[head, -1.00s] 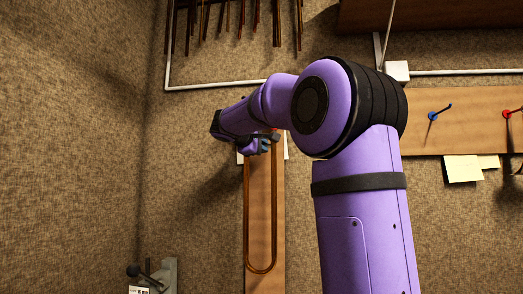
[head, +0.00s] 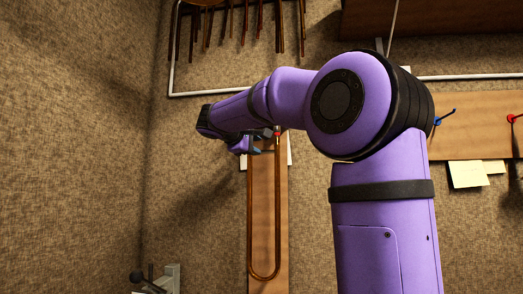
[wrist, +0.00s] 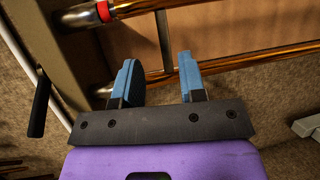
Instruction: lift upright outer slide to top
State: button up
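The outer slide (head: 249,215) is a long brass U-shaped tube, upright against a wooden board on the wall with its bend at the bottom. A red mark (head: 277,132) shows near its top right; a red band (wrist: 103,11) also shows in the wrist view. My gripper (head: 243,147) is near the slide's upper left end. In the wrist view my gripper (wrist: 159,75) has its two blue fingers apart. Both brass tubes (wrist: 285,53) run beyond them, and a thin pale crossbar (wrist: 164,42) lines up with the gap. Contact cannot be told.
The wooden board (head: 266,205) is fixed to the textured wall. Several dark rods (head: 245,22) hang above, below a shelf. A second board (head: 485,120) with blue and red hooks and paper notes is at right. A grey fixture (head: 168,280) with a dark knob stands at lower left.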

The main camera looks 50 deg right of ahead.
jog(key=v, duration=0.4)
jog(key=shift+a+r, duration=0.1)
jog(key=shift+a, duration=0.2)
jog(key=shift+s, duration=0.1)
jog(key=s+a+f+m+y, duration=0.1)
jog(key=s+a+f+y, duration=0.4)
jog(key=f, duration=0.7)
jog(key=s+a+f+m+t+y, duration=0.1)
jog(key=s+a+f+y, duration=0.4)
jog(key=s+a+f, duration=0.4)
jog(key=s+a+f+m+t+y, duration=0.1)
jog(key=s+a+f+y, duration=0.4)
jog(key=s+f, duration=0.5)
notch_tip(320, 180, down, 5)
jog(key=a, duration=0.2)
jog(key=shift+a+y, duration=0.25)
jog(key=shift+y, duration=0.15)
jog(key=shift+f, duration=0.1)
